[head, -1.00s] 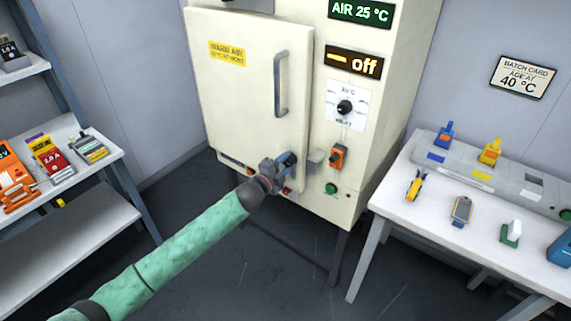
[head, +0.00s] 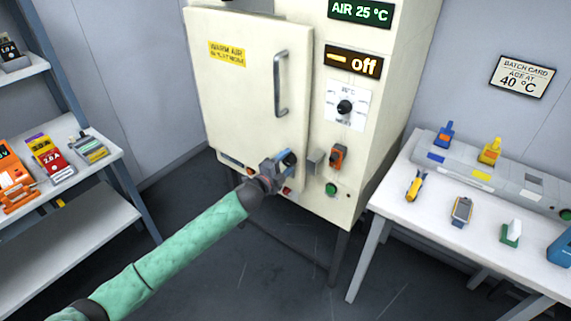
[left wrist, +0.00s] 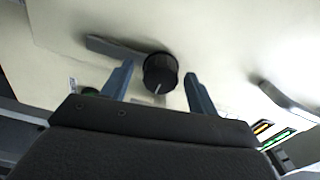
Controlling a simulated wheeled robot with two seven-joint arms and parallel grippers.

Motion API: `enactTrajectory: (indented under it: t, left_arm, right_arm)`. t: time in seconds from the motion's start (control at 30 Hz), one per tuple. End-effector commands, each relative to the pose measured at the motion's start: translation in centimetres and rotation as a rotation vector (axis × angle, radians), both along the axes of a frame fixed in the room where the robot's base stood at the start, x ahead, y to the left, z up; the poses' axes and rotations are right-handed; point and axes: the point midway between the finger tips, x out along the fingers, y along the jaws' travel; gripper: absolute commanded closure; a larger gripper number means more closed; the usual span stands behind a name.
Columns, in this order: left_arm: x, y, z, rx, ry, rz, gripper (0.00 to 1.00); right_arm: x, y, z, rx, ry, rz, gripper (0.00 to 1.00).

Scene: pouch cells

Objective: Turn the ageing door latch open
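The ageing door (head: 250,110) of the cream cabinet looks shut in the head view. Its latch is at the door's lower right, mostly hidden by my left gripper (head: 288,161). In the left wrist view the latch shows as a round black knob (left wrist: 160,73) with a white mark and a grey bar (left wrist: 112,47) running from it to the left. My left gripper (left wrist: 158,72) is open, one blue finger on each side of the knob, with a visible gap on both sides. My right gripper is not in view.
A grey block (head: 315,160), an orange switch (head: 338,157) and a green button (head: 331,189) sit right of the latch. The door handle (head: 281,84) is above. A white table (head: 400,210) with small tools stands right; shelves (head: 80,215) stand left.

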Motion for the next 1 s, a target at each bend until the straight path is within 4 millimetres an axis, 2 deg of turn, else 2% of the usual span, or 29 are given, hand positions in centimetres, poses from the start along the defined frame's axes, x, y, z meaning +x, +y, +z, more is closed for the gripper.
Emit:
enactTrajectory:
  t: [0.23,0.4,0.6,0.8,1.0]
  left_arm:
    - [-0.8,0.7,-0.2,0.001,0.001,0.001,0.41]
    - [-2.8,2.1,-0.3,0.001,0.001,0.000,0.41]
    - [-5.0,3.7,-0.3,0.001,0.001,0.000,0.41]
    - [-6.2,4.5,-0.1,0.000,0.000,0.000,0.41]
    - [-6.3,4.6,0.0,0.000,0.000,0.000,0.41]
  right_arm:
    - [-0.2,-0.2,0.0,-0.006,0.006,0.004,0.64]
    - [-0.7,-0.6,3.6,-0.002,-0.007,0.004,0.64]
    - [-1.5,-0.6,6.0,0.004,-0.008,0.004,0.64]
    - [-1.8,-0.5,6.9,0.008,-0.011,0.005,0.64]
    - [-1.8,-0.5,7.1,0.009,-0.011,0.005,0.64]
